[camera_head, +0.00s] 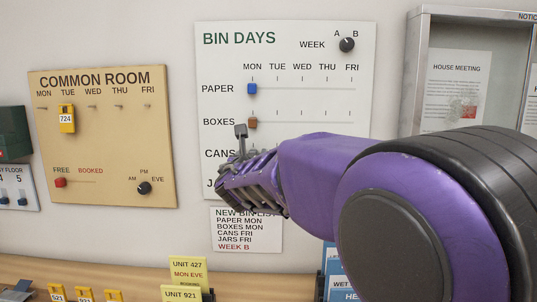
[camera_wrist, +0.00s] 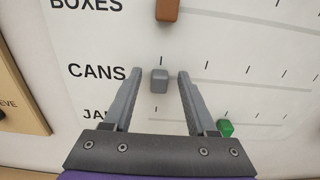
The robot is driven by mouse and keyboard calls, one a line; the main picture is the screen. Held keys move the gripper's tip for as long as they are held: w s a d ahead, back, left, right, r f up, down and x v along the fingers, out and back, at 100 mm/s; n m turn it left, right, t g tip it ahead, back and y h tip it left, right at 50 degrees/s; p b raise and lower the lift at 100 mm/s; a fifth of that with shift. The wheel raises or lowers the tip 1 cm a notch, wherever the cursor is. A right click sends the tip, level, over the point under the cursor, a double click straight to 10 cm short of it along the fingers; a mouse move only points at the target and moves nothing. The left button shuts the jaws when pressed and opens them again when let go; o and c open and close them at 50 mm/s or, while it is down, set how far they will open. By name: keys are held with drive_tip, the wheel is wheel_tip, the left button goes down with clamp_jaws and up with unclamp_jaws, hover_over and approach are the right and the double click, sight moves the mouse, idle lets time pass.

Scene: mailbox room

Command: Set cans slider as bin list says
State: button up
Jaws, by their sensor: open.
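The BIN DAYS board (camera_head: 300,60) hangs on the wall. In the wrist view the grey cans slider (camera_wrist: 159,80) sits beside the CANS label, below the leftmost tick of its row. My gripper (camera_wrist: 159,74) is open, with one finger on each side of this slider; contact is not clear. In the head view my gripper (camera_head: 241,140) and arm cover the cans row and most of the jars row. The new bin list (camera_head: 246,229) below the board reads paper MON, boxes MON, cans FRI, jars FRI, week B.
The blue paper slider (camera_head: 252,89) and brown boxes slider (camera_head: 252,122) are at MON. The green jars slider (camera_wrist: 225,128) is low, right of my right finger. The cans row right of that finger is clear. The week knob (camera_head: 347,45) is top right.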

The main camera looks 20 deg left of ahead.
clamp_jaws()
idle(1.3)
